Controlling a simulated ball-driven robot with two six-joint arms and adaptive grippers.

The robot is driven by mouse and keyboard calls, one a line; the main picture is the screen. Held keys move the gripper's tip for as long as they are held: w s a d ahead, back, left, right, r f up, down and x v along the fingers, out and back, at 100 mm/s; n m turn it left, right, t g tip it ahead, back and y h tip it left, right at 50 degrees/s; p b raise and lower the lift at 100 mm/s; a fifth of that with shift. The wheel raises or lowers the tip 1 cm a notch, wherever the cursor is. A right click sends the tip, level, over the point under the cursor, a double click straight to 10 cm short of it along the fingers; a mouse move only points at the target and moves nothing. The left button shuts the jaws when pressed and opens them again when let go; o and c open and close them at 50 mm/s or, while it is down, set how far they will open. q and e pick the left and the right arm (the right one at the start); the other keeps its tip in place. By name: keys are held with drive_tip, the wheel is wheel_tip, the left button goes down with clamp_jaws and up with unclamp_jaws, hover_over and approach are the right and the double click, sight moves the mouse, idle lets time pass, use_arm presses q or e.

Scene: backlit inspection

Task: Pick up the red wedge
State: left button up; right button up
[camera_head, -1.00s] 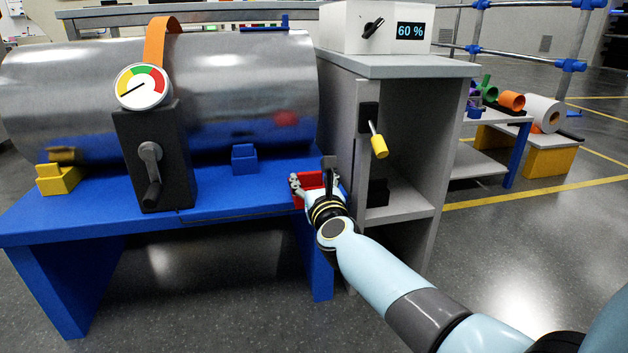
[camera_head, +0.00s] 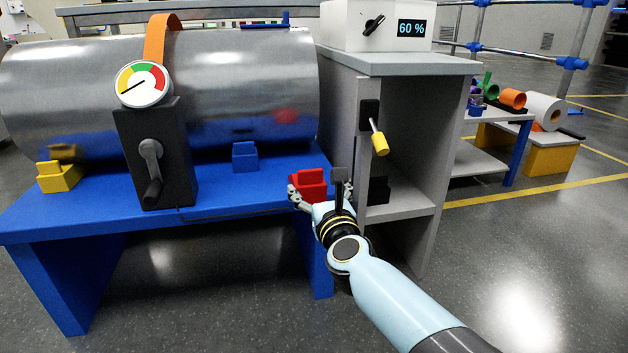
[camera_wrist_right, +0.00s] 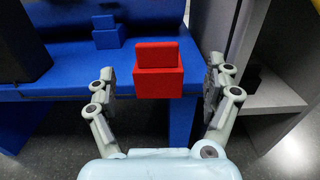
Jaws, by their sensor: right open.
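The red wedge (camera_head: 311,184) is a stepped red block at the right end of the blue table, by the front edge. In the right wrist view the red wedge (camera_wrist_right: 158,72) lies ahead, between the two spread fingers. My right gripper (camera_head: 322,192) is open, and its fingers flank the wedge at the table edge. In the right wrist view my right gripper (camera_wrist_right: 160,90) shows a gap on both sides of the wedge. Part of the wedge's lower side is hidden by the gripper in the head view. My left gripper is not in view.
The blue table (camera_head: 90,205) carries a large metal cylinder (camera_head: 230,90), a black crank box with a gauge, a yellow block (camera_head: 60,178) and a blue block (camera_head: 245,158). A grey cabinet (camera_head: 412,215) with a yellow-handled lever stands close right of my gripper.

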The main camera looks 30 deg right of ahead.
drive_tip(key=v, duration=0.6)
drive_tip(key=shift+s, duration=0.35)
drive_tip(key=shift+a, duration=0.1)
